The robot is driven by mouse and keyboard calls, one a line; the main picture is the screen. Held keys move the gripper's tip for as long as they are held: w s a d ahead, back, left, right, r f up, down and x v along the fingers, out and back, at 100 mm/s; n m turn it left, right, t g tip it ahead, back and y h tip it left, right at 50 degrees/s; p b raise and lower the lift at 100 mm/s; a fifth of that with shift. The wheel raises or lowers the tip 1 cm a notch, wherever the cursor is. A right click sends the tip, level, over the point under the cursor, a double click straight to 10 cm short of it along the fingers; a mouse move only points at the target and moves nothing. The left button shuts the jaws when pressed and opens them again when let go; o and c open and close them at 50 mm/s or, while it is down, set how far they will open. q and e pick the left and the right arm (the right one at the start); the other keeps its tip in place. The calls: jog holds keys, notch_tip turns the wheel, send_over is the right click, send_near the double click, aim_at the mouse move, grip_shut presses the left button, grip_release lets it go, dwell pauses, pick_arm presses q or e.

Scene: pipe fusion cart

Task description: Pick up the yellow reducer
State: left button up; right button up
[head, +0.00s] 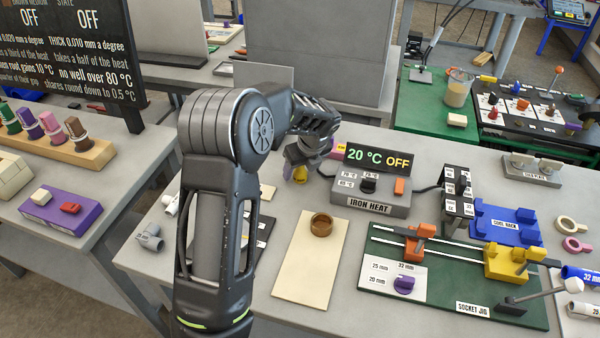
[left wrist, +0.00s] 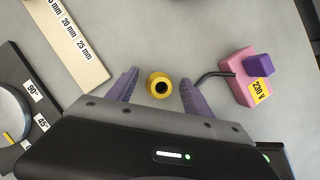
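The yellow reducer (left wrist: 159,86) is a small round piece with a dark bore, seen end-on in the left wrist view. In the head view only a bit of yellow (head: 300,174) shows below my left gripper, mostly hidden by it. My left gripper (left wrist: 158,79) is open, with one purple finger on each side of the reducer and a gap at both sides. I cannot tell its exact height above the table. My right gripper is not in view.
A pink block with a 230 V label (left wrist: 238,78) and a dark cable lies close right of the fingers. The iron heat box (head: 372,197) stands right of the gripper in the head view. A cream board with a brown ring (head: 321,225) lies nearer, beside the green socket jig (head: 450,262).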

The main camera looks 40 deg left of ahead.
pick_arm(q)
grip_shut()
dwell(0.4)
jog(key=shift+r, duration=0.1)
notch_tip(320, 180, up, 10)
jog(key=shift+f+b, duration=0.1)
jog(key=shift+b, duration=0.4)
dwell(0.6)
